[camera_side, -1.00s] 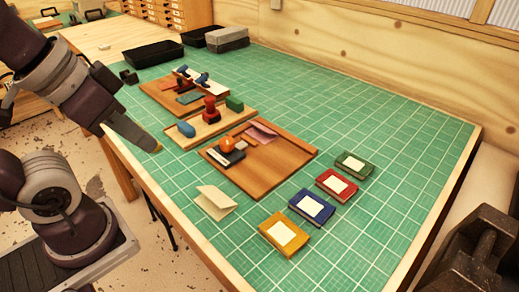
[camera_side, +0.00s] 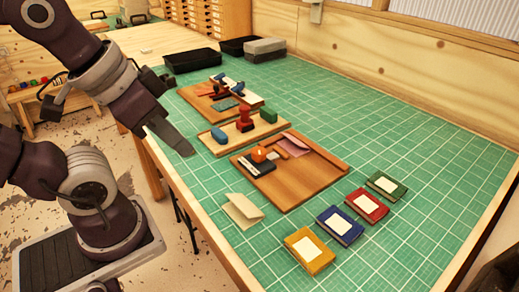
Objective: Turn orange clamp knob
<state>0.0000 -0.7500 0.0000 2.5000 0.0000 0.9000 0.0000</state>
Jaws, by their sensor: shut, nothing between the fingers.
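The orange clamp knob (camera_side: 259,154) is a small round orange piece. It sits at the left part of a wooden board (camera_side: 302,188) on the green mat, beside a dark block with a pale edge (camera_side: 258,168). My gripper (camera_side: 187,150) is shut and empty. In the picture its tip is to the left of the knob, over the near left edge of the table and apart from the knob. The knob's underside is hidden.
A folded cream card (camera_side: 243,211) stands in front of the board. Yellow (camera_side: 310,250), blue (camera_side: 340,225), red (camera_side: 366,206) and green (camera_side: 386,185) cases lie to the right. A red stamp (camera_side: 245,122) stands on the board behind. The mat's right side is free.

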